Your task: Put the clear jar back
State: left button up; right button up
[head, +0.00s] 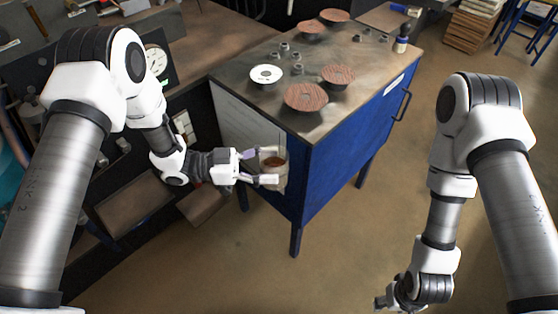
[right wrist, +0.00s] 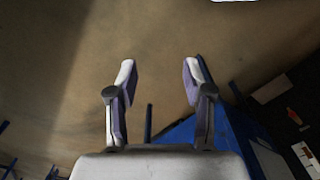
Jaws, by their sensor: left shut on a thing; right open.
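The clear jar (head: 281,179) has a reddish-brown content and is held upright in the head view. It is in front of the blue workbench's near left side, below the level of its top. My left gripper (head: 264,167) is shut on the jar, with one finger on its far side and one on its near side. My right gripper (head: 383,303) is low at the bottom of the head view, away from the bench. In the right wrist view its fingers (right wrist: 160,80) are apart with nothing between them.
The blue workbench (head: 340,150) carries several reddish flap discs (head: 306,96), a white-faced disc (head: 266,74), small metal nuts (head: 297,69) and a dark bottle (head: 402,39). Pallets (head: 472,26) stand at the back right.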

pick_arm(q)
jog(key=shift+a, duration=0.1)
pick_arm(e)
jog(key=o, duration=0.5)
jog(key=shift+w+a, duration=0.15)
jog(key=shift+w, duration=0.5)
pick_arm(q)
jog(key=shift+s, duration=0.1)
pick_arm(e)
jog(key=n+y, duration=1.8)
jog(key=n, duration=0.1)
send_near(276, 157)
notch_tip(276, 157, up, 4)
jog(key=d, duration=0.2)
jog(key=s+g, duration=0.1)
jog(key=g, duration=0.1)
jog(key=shift+n, duration=0.4)
jog(key=a, duration=0.4)
jog(key=s+a, duration=0.1)
jog(key=a, duration=0.7)
jog(key=shift+s+f, duration=0.25)
jog(key=shift+s, duration=0.1)
jog(key=c, duration=1.4)
pick_arm(q)
jog(key=o, duration=1.5)
pick_arm(e)
jog(key=shift+o, duration=0.2)
jog(key=shift+d, duration=0.1)
